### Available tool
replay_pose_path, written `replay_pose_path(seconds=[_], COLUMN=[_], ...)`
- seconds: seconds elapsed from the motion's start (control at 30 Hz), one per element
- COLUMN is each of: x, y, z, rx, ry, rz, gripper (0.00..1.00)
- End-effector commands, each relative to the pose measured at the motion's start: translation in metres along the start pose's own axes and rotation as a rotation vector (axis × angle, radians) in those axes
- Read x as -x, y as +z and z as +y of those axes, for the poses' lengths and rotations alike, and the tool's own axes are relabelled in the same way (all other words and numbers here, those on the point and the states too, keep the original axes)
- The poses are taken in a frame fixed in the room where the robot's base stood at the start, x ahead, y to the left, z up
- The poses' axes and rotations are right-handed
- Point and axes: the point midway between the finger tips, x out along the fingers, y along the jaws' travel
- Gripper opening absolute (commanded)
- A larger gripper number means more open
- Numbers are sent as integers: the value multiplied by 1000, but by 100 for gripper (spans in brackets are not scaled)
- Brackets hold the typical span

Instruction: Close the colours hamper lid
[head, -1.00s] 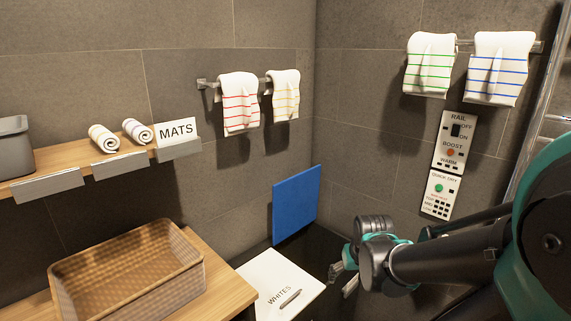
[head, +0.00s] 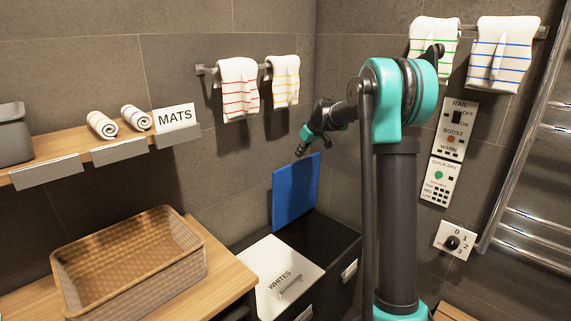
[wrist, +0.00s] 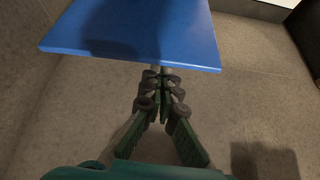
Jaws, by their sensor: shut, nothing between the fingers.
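The colours hamper lid is a plain blue panel (head: 295,195) standing open and upright at the back of the dark hamper (head: 325,240), near the wall. No label shows on it. My gripper (head: 302,150) is above the top edge of the blue lid in the head view. In the wrist view the fingers (wrist: 163,78) are shut and empty, their tips right at the near edge of the blue lid (wrist: 135,30). I cannot tell whether they touch it. The neighbouring white lid marked WHITES (head: 275,270) lies shut.
A woven basket (head: 130,265) stands on a wooden counter at the left. Striped towels (head: 240,88) hang on the wall rail behind my gripper. A control panel (head: 450,150) and a metal ladder rail (head: 520,120) are at the right.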

Motion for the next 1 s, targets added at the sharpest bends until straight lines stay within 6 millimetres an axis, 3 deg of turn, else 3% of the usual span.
replay_pose_path(seconds=[0.1,0.27,0.47,0.8,1.0], x=[-14,-22,-40,-97,-117], y=[-28,-44,-46,-47,-48], z=[10,15,15,13,12], rx=[45,75,79,78,78], ry=[-19,-30,-31,-30,-30], rz=[17,29,31,31,31], gripper=[0,0,0,0,0])
